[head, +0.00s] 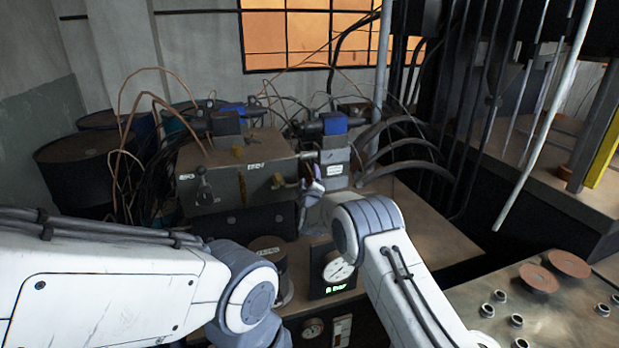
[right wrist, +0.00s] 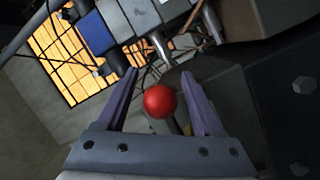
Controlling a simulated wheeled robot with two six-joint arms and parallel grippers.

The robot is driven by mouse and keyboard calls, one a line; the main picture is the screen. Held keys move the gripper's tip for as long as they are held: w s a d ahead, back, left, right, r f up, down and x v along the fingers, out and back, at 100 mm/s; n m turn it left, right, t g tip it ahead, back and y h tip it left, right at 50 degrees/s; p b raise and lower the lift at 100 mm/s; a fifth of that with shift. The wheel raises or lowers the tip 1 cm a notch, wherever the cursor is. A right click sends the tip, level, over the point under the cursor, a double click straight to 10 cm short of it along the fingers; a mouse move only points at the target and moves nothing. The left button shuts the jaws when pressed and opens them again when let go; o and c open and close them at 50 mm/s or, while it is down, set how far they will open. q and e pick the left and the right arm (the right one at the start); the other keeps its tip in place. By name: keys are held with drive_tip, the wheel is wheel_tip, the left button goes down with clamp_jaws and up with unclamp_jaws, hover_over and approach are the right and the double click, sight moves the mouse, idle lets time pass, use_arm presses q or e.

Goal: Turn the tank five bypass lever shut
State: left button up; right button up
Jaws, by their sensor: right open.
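A red ball knob (right wrist: 160,100) on a short stem shows in the right wrist view. My right gripper (right wrist: 159,75) is open, with one finger on each side of the knob; I cannot tell whether either touches it. In the head view my right gripper (head: 313,188) is small and partly hidden by its own arm, at the right front of a grey-brown tank box (head: 232,158). The red knob cannot be made out there. A lever (head: 203,186) stands at the box's left front. The box labels are too small to read. My left gripper is out of view.
A pressure gauge (head: 338,270) on a black block stands below my right gripper. Blue-topped valve blocks (head: 333,125) and curved hoses (head: 400,150) stand behind it. Dark drums (head: 80,165) are at the left. A bench with brown discs (head: 538,278) is at the right.

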clamp_jaws()
idle(1.5)
